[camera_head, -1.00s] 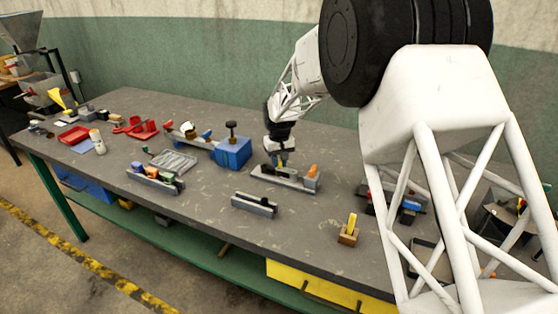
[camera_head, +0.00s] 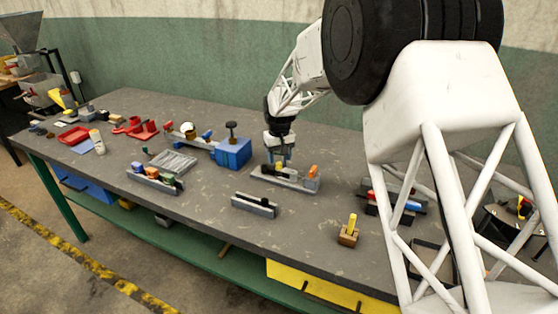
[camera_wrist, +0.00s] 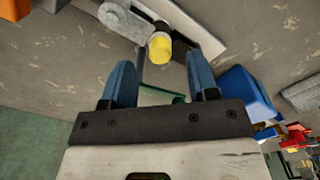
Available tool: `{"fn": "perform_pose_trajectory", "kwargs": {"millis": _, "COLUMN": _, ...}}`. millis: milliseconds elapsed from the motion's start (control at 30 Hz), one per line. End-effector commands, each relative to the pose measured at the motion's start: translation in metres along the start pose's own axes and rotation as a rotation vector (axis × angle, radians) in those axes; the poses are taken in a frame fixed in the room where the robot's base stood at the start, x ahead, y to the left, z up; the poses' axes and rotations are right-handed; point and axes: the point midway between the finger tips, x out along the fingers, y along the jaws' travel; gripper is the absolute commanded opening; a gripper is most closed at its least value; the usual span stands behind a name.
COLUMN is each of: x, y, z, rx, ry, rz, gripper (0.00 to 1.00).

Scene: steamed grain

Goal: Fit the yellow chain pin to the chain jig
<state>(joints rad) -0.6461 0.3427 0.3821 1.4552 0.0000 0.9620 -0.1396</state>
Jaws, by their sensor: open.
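The chain jig (camera_head: 290,183) is a long grey base with dark grey chain links on top and an orange block at its right end. The yellow chain pin (camera_head: 279,167) shows as a small yellow piece at the jig, just under my gripper (camera_head: 283,157). In the wrist view the pin (camera_wrist: 160,49) is a short yellow cylinder beside the rounded end of a grey link (camera_wrist: 124,20). My gripper (camera_wrist: 158,68) is open, with its blue fingers on either side of the pin and gaps visible. How deep the pin sits is hidden.
A blue block with a black knob (camera_head: 233,152) stands left of the jig. A grey rail (camera_head: 254,205) lies in front. A wooden block with an upright yellow piece (camera_head: 349,232) is at the front right. Bare tabletop lies between them.

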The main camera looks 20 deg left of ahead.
Motion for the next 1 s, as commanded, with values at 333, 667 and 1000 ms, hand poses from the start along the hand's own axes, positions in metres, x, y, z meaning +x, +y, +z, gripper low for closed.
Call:
{"fn": "perform_pose_trajectory", "kwargs": {"millis": 333, "x": -0.044, "y": 0.0, "z": 0.0, "rx": 0.0, "ry": 0.001, "rz": 0.0, "gripper": 0.54}}
{"fn": "perform_pose_trajectory", "kwargs": {"millis": 667, "x": -0.058, "y": 0.0, "z": 0.0, "rx": 0.0, "ry": 0.0, "rz": 0.0, "gripper": 0.54}}
{"fn": "perform_pose_trajectory", "kwargs": {"millis": 1000, "x": -0.058, "y": 0.0, "z": 0.0, "rx": 0.0, "ry": 0.001, "rz": 0.0, "gripper": 0.54}}
